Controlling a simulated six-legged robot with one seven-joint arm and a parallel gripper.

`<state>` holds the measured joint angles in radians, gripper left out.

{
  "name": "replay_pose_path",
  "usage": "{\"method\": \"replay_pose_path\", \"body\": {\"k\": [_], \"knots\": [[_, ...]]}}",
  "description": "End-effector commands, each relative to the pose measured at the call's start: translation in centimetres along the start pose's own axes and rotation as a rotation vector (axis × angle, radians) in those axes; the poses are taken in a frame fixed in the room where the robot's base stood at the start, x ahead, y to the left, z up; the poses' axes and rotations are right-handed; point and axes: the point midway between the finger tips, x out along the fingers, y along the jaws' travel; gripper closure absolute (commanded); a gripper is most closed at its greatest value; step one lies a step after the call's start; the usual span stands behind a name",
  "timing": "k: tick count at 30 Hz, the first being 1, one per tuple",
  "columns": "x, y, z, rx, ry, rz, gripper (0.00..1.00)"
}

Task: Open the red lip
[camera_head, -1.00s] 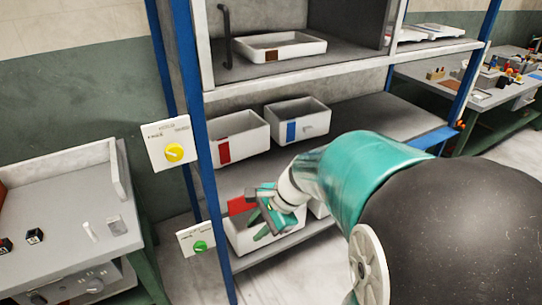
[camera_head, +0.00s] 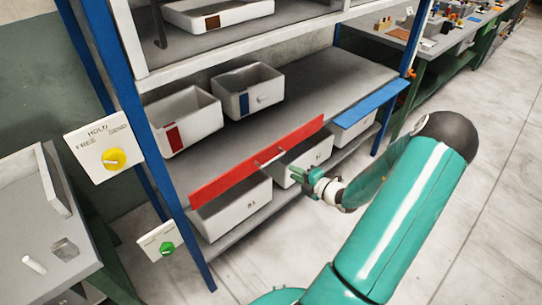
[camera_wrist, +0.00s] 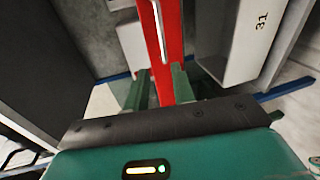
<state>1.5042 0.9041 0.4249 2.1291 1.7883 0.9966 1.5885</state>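The red lip (camera_head: 235,180) is a long red strip along the front edge of the lower shelf, above white bins. It carries a thin pale bar handle (camera_head: 270,157) near its middle. I cannot tell the lip's exact tilt. My gripper (camera_head: 298,176) is just to the right of the handle and slightly below it in the head view. In the wrist view, my gripper's two green fingers (camera_wrist: 158,78) are apart, with the red lip (camera_wrist: 168,50) passing behind and between them. The handle (camera_wrist: 160,25) lies beyond the fingertips. Nothing is held.
White bins (camera_head: 232,212) stand below the lip, and more bins (camera_head: 182,125) stand on the shelf above. A blue lip (camera_head: 372,104) continues to the right. A blue post (camera_head: 150,150) stands left, with a yellow dial (camera_head: 115,158) and a green dial (camera_head: 167,248). Open floor lies at right.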

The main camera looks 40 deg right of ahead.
Motion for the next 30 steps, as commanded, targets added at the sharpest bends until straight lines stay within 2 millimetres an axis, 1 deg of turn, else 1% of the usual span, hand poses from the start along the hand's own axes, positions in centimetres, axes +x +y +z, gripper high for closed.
{"method": "replay_pose_path", "body": {"k": [1,4,8,11,24,27,30], "knots": [[-0.3,-0.5,0.5,0.040,-0.025,0.007,0.75],[-0.4,-0.9,0.8,0.069,-0.042,0.011,0.75],[0.6,-0.9,0.8,0.067,-0.039,0.011,0.75],[2.1,-0.9,0.8,0.066,-0.038,0.010,0.75],[10.7,-0.8,1.2,0.064,-0.037,0.009,0.75],[12.0,-0.8,1.3,0.062,-0.038,0.009,0.75],[12.7,-0.8,1.4,0.062,-0.039,0.008,0.75]]}}
